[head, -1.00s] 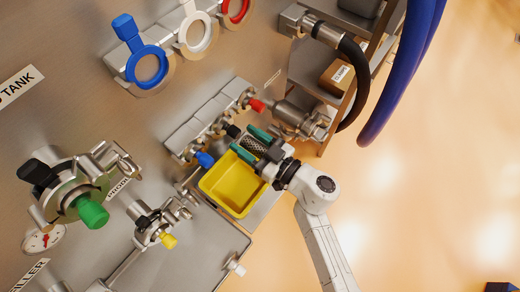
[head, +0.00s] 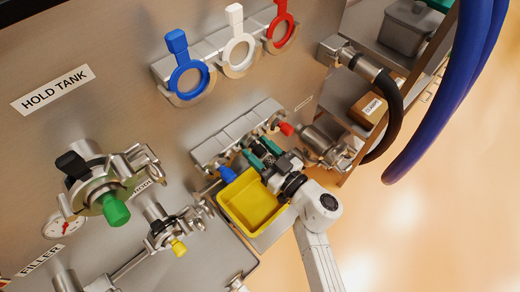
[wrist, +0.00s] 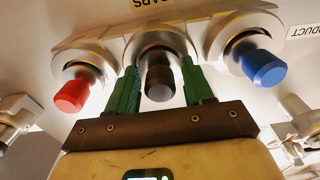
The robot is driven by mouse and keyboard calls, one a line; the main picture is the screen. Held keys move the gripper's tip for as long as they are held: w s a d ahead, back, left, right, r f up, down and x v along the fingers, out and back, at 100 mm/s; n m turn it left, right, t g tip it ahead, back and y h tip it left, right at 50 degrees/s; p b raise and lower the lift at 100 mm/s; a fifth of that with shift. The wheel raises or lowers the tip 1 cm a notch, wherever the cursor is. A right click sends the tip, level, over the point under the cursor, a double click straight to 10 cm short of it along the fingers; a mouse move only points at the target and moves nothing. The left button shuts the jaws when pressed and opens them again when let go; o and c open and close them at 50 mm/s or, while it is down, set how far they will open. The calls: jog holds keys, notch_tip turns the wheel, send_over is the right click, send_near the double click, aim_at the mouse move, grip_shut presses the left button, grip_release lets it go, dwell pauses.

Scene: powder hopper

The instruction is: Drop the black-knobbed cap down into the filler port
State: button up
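The black-knobbed cap (wrist: 159,77) sits in the middle holder of a three-place cap rack on the steel wall, in the wrist view. My gripper (wrist: 163,92) is open, with one green finger on each side of the black knob and a visible gap on both sides. In the head view my gripper (head: 260,153) is at the rack (head: 236,134), and the black knob is mostly hidden there. The FILLER label (head: 40,260) is at the lower left. A steel pipe end (head: 66,280) shows beside it, cut by the frame edge; I cannot see the port opening.
The red-knobbed cap (wrist: 71,95) and blue-knobbed cap (wrist: 264,68) flank the black one. A yellow tray (head: 232,222) lies just below the rack. A green-knobbed fitting (head: 115,211) and a yellow-knobbed one (head: 178,248) protrude at left. A black hose and blue pipes are at right.

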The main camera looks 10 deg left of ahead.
aim_at(260, 148)
jog(key=c, duration=0.4)
jog(key=shift+r, duration=0.1)
notch_tip(260, 148, up, 5)
jog(key=p, duration=0.6)
jog(key=shift+p+v, duration=2.45)
jog(key=shift+v, duration=2.05)
jog(key=shift+r, duration=0.1)
